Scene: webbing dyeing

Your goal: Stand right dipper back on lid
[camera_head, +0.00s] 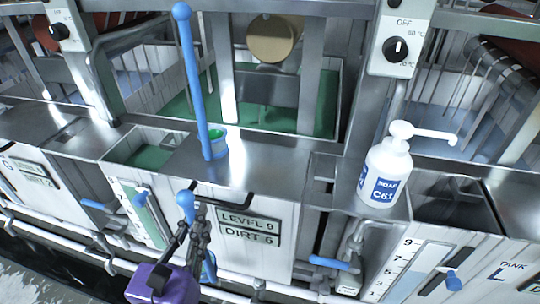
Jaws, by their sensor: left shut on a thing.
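My left gripper (196,228) is low in the middle of the head view, in front of the steel tank. It is shut on a blue dipper (186,203), whose ball end sticks up above the fingers. A blue part of it also shows just below the fingers; the rest is hidden by the gripper. Another blue dipper (198,85) with a ball top stands nearly upright on the steel lid (265,165), its lower end beside a small cup (217,141) with green in it. My right gripper is not in view.
A white soap bottle (386,172) with a pump stands on the steel top to the right. An open green tank (262,115) lies behind the lid, and a smaller green opening (148,156) is left of it. Blue-handled valves (328,263) and pipes stick out in front.

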